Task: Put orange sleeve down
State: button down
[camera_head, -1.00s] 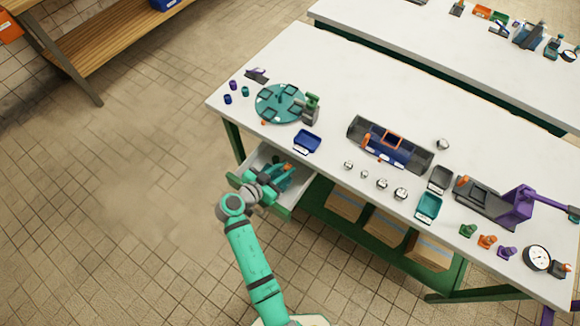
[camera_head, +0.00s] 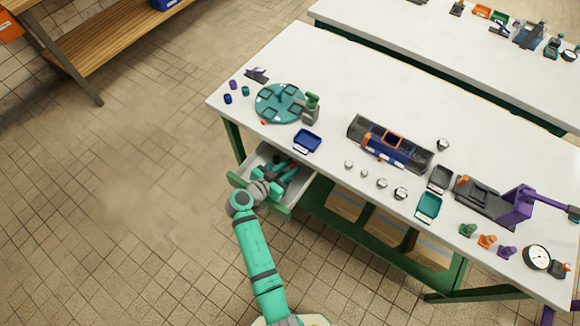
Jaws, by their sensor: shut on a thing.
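My gripper (camera_head: 284,171) is inside or just over the open drawer (camera_head: 304,184) under the near edge of the front bench. A small orange bit, likely the orange sleeve (camera_head: 293,166), shows at its fingertips. The gripper is shut on it, but the hand and fingers hide most of it. I cannot tell whether the sleeve touches the drawer floor. The drawer is pale inside with a green front.
On the bench above the drawer are a blue tray (camera_head: 307,141), a round teal turntable (camera_head: 282,103) and a dark fixture with a blue part (camera_head: 390,144). The bench edge lies close beyond my gripper. Cardboard boxes (camera_head: 387,225) sit on the shelf below.

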jog(key=c, duration=1.5)
grip_release()
jog(key=shift+s+f, duration=0.25)
jog(key=shift+f, duration=0.3)
jog(key=shift+a, duration=0.1)
jog(key=shift+r, duration=0.55)
jog(key=v, duration=1.2)
jog(key=shift+w+r, duration=0.25)
jog(key=shift+r, duration=0.1)
jog(key=shift+s, duration=0.15)
